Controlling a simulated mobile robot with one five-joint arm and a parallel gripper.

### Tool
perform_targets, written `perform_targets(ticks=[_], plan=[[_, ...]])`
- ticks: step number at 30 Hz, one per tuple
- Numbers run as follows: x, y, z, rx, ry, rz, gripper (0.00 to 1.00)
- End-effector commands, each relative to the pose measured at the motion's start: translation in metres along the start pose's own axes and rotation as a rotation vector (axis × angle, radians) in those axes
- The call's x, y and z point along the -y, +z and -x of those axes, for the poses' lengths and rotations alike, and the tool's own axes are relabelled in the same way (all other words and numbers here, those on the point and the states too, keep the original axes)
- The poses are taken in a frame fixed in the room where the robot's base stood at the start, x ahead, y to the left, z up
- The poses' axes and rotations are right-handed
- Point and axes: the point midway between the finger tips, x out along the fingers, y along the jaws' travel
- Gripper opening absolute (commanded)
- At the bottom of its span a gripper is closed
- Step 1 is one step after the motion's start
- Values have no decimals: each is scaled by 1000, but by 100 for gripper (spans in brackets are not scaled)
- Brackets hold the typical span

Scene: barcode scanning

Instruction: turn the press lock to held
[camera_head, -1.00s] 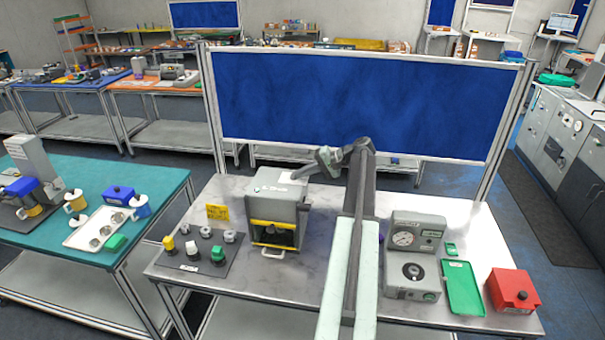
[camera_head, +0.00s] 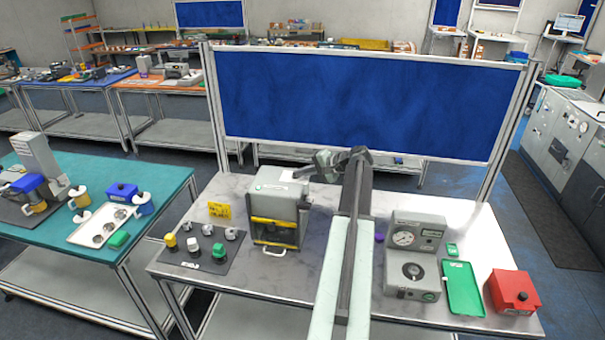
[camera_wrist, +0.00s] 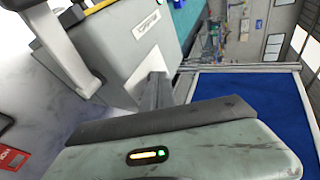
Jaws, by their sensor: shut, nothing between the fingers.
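The press (camera_head: 273,206) is a grey box on the light bench, with a yellow bar and a pale handle on its front. A black panel (camera_head: 215,262) left of it carries yellow, white and green buttons and grey knobs. I cannot make out which part is the press lock. My gripper (camera_head: 299,173) is by the upper right rear of the press, small in the head view. In the wrist view my gripper (camera_wrist: 155,88) is shut and empty, its dark fingers pointing at the labelled side of the press (camera_wrist: 130,48). Touching or apart, I cannot tell.
A yellow sign (camera_head: 219,210) stands left of the press. A grey gauge unit (camera_head: 414,238), a green tray (camera_head: 463,288) and a red box (camera_head: 513,292) are on the right. A blue board (camera_head: 365,105) rises behind the bench. My arm crosses the bench's middle.

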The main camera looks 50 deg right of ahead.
Motion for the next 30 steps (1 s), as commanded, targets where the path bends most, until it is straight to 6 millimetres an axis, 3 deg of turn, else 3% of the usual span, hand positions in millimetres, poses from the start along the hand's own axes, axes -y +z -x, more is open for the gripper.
perform_targets(ticks=[30], plan=[[-6,-7,9,-28,0,-16,0]])
